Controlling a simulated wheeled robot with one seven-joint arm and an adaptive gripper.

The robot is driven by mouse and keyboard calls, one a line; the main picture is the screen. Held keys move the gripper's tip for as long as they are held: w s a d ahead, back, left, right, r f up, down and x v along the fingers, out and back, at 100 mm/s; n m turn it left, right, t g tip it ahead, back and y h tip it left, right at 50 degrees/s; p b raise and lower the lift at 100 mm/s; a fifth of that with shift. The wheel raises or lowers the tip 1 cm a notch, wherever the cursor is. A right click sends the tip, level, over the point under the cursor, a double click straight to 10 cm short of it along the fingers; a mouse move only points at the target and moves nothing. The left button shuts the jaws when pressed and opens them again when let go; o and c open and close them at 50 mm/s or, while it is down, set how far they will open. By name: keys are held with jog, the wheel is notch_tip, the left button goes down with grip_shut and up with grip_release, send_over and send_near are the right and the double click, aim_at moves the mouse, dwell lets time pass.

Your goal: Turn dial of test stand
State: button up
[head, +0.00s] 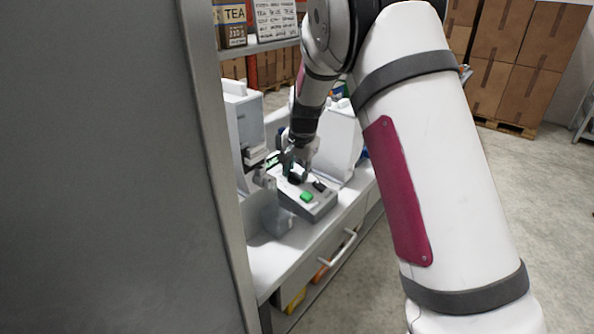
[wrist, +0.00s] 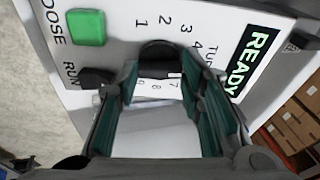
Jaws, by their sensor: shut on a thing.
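The test stand (head: 318,208) is a grey box with a light top panel on the white counter. In the wrist view its panel (wrist: 120,12) carries printed numbers around a black round dial (wrist: 160,52). A green button (wrist: 87,27), a black control marked RUN (wrist: 97,77) and a dark display reading READY (wrist: 250,62) are also on it. My gripper (wrist: 161,78) is shut on the dial, with a fingertip at each side. In the head view my gripper (head: 297,160) is over the stand and partly hides the dial. The dial's pointer cannot be made out.
A white machine (head: 243,115) stands left of the stand, and a white angled casing (head: 335,140) is behind it. A large grey panel (head: 100,170) fills the left foreground. A drawer handle (head: 338,248) juts from the counter front. Open floor lies to the right.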

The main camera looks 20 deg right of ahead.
jog(key=shift+m, duration=0.6)
jog(key=o, duration=1.2)
jog(key=shift+c, duration=0.2)
jog(key=v, duration=1.2)
